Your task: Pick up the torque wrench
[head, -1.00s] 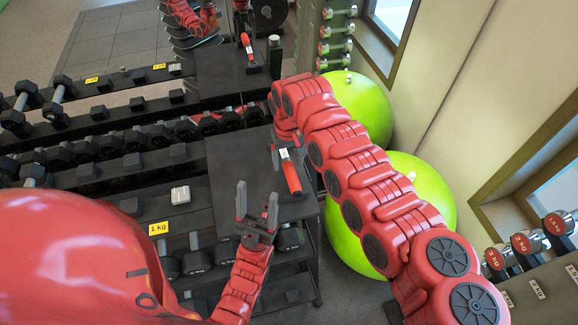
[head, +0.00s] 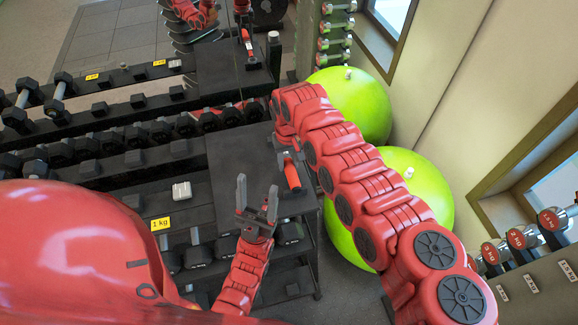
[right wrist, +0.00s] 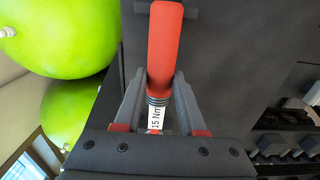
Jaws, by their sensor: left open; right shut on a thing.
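The torque wrench, with a red handle and a white label, shows on the dark rack top in the head view (head: 291,174). The right wrist view shows its red handle (right wrist: 164,45) between the fingers, with "15 Nm" on the label. My right gripper (head: 287,156) is shut on the wrench near the label. The wrench's head is hidden behind the gripper. I cannot tell whether the wrench touches the surface. My left gripper (head: 257,200) is open and empty, in front of the rack top, pointing up in the picture and apart from the wrench.
The dark rack top (head: 235,160) has bare room left of the wrench. Dumbbell racks (head: 95,150) extend left. Two green exercise balls (head: 430,190) stand right, near my right arm. A mirror behind reflects the scene. More dumbbells (head: 520,240) sit at far right.

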